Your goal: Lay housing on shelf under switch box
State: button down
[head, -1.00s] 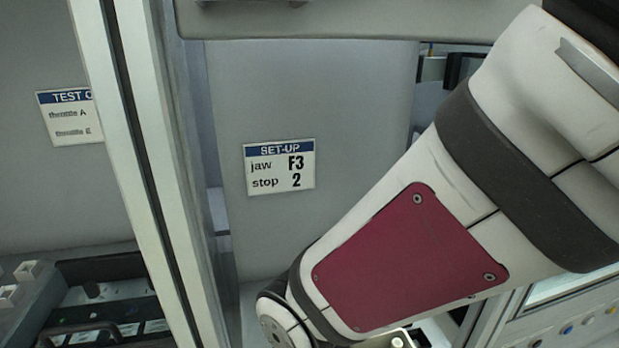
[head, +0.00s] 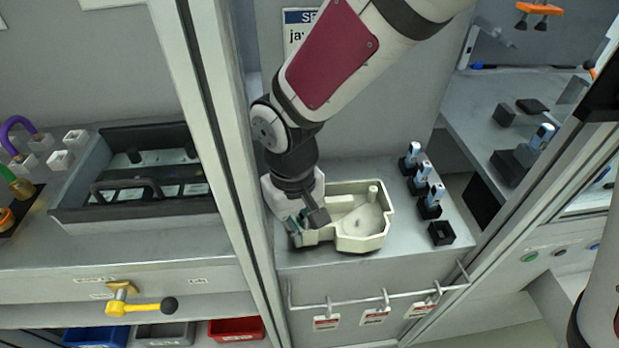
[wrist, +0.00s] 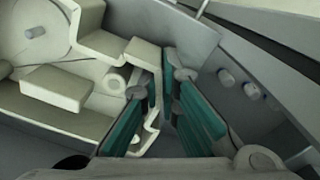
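The housing (head: 372,238) is a cream, open-topped casting with inner walls and a round post. It sits on the grey bench (head: 335,262) in the middle of the head view. My gripper (head: 300,228) points down at the housing's left end. In the wrist view, the teal-padded fingers of my gripper (wrist: 165,110) stand either side of a thin wall of the housing (wrist: 57,88). A gap shows between the wall and the right finger, so the fingers look open around it. A grey panel with coloured buttons (head: 558,253) is at the right, perhaps the switch box; a pale ledge (head: 560,290) lies below it.
Several blue-topped pieces in black holders (head: 430,200) and an empty black holder (head: 441,233) stand right of the housing. A rail with hanging tags (head: 385,300) runs along the bench front. A metal post (head: 215,130) rises close left of my arm.

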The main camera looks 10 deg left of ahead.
jog(key=shift+f, duration=0.4)
jog(key=shift+f, duration=0.15)
jog(key=c, duration=1.8)
grip_release()
notch_tip(320, 180, up, 8)
jog(key=shift+f+p, duration=0.15)
jog(key=shift+p, duration=0.65)
